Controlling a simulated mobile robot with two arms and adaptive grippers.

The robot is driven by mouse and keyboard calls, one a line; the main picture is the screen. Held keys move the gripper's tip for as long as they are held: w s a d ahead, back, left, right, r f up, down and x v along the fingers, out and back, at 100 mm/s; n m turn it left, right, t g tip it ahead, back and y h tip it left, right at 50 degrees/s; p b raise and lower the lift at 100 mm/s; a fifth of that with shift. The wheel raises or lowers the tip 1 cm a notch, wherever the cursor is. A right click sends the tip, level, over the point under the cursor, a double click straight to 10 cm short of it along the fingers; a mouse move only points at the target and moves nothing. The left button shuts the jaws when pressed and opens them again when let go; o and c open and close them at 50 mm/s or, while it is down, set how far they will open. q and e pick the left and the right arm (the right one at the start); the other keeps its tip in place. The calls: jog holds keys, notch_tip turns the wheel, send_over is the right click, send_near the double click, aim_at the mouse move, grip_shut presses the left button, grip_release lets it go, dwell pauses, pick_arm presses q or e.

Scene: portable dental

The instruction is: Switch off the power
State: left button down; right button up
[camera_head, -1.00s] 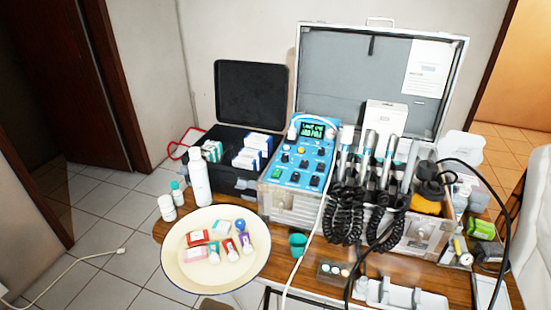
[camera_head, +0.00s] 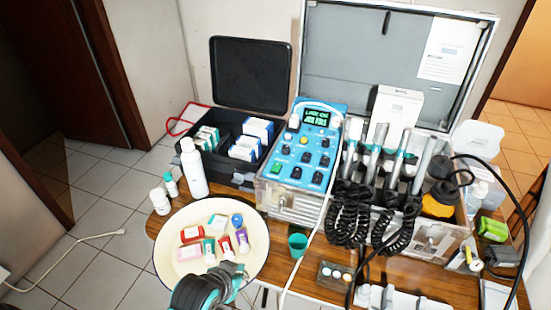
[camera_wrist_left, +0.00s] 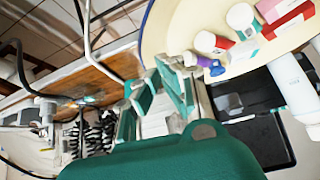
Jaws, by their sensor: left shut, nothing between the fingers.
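The blue control unit (camera_head: 308,145) stands on the wooden table, with a lit display (camera_head: 320,118) at its top and several knobs and switches below. A green button (camera_head: 277,169) at its lower left looks lit. My left gripper (camera_head: 238,278) is at the bottom of the head view, in front of the unit and over the front edge of the cream plate. It is shut and empty, apart from the panel. In the left wrist view its teal fingers (camera_wrist_left: 161,88) show beside the plate.
The cream plate (camera_head: 168,270) holds several small bottles and boxes. A white bottle (camera_head: 194,168), a teal cup (camera_head: 298,244) and a white cable (camera_head: 312,245) stand or run near the unit. Handpieces with black coiled cords (camera_head: 348,215) crowd its right side.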

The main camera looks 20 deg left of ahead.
pick_arm(q)
jog(key=w+r+n+t, duration=0.1)
jog(key=w+r+t, duration=0.8)
jog(key=w+r, duration=0.8)
jog(key=shift+w+t, duration=0.3)
jog(key=shift+w, duration=0.1)
jog(key=p, duration=0.2)
send_over(276, 170)
jog(key=s, duration=0.1)
jog(key=shift+s+a+f, duration=0.1)
jog(key=shift+f, duration=0.2)
jog(key=f, duration=0.1)
jog(key=w+f, duration=0.1)
jog(key=f, duration=0.1)
jog(key=shift+f, duration=0.6)
